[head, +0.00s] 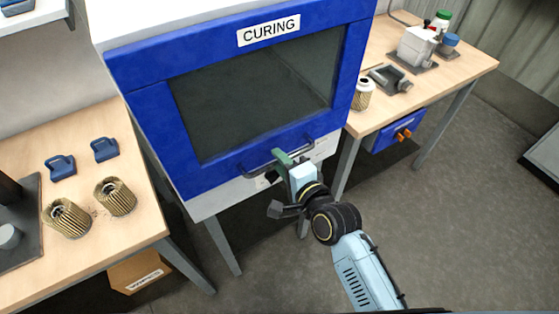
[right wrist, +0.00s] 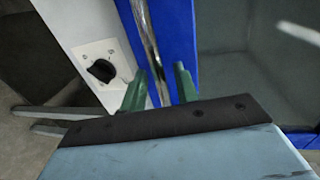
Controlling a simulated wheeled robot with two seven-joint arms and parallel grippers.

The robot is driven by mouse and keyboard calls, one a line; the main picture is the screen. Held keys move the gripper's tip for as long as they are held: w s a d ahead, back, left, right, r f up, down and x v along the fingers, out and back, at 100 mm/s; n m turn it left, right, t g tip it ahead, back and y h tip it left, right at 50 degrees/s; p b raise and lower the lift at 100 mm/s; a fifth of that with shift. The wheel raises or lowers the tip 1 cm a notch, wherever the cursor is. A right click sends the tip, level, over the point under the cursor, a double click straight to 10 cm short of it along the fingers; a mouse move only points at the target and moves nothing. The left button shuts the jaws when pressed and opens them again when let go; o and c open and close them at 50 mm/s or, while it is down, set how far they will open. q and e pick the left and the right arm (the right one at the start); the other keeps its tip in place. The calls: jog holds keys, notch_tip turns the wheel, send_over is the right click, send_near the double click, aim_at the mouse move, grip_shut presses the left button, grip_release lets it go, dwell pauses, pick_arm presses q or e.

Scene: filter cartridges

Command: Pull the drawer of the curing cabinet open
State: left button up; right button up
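The curing cabinet (head: 185,112) has a blue front with a dark window and a "CURING" label. The front looks closed. A bar handle (head: 254,172) runs along its lower edge; the bar also shows upright in the right wrist view (right wrist: 150,40). My left gripper is not in view.
A left bench (head: 120,190) holds gold pleated filters (head: 115,196) and blue handled parts (head: 60,167).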

jog(key=shift+w+a+f, duration=0.1)
jog(key=shift+w+a, duration=0.15)
jog(key=shift+w, duration=0.2)
grip_shut()
jog(key=shift+s+d, duration=0.1)
jog(key=shift+d, duration=0.05)
